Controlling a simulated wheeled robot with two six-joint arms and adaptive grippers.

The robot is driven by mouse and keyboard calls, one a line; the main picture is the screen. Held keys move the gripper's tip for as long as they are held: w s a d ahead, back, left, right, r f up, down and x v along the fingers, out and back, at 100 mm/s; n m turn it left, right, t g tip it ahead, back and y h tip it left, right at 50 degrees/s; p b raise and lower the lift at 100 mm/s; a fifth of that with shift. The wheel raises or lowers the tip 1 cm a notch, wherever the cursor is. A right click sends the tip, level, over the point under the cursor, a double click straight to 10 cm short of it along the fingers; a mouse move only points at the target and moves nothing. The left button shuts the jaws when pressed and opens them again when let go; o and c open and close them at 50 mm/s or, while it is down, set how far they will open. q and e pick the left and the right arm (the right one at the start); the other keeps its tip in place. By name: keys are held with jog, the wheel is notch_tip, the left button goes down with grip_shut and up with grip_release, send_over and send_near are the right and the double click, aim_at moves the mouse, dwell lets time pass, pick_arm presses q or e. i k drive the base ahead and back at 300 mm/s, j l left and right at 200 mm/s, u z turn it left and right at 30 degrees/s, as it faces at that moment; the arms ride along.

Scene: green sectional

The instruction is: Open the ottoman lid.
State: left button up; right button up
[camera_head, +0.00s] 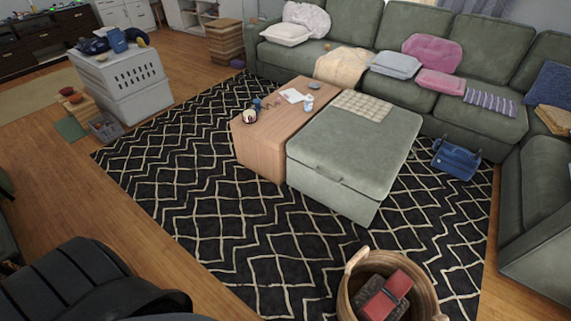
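The green ottoman (350,150) stands on the black patterned rug, right of the middle of the head view. Its lid looks flat and shut. A small dark handle (329,175) shows near the top of its front face. A beige checked cloth (363,105) lies folded on the far left part of the lid. Neither of my grippers is in view, so I cannot tell where they are relative to the ottoman.
A wooden table (262,148) with small items stands against the ottoman's left side. The green sectional (385,55) runs behind and right. A blue bag (456,160) lies right of it. A wicker basket (350,285) stands in front. The rug's left part is clear.

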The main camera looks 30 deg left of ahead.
aim_at(366, 161)
jog(key=u, duration=0.4)
jog(key=i+j+z, duration=0.15)
jog(key=i+j, duration=0.8)
jog(key=j, duration=0.1)
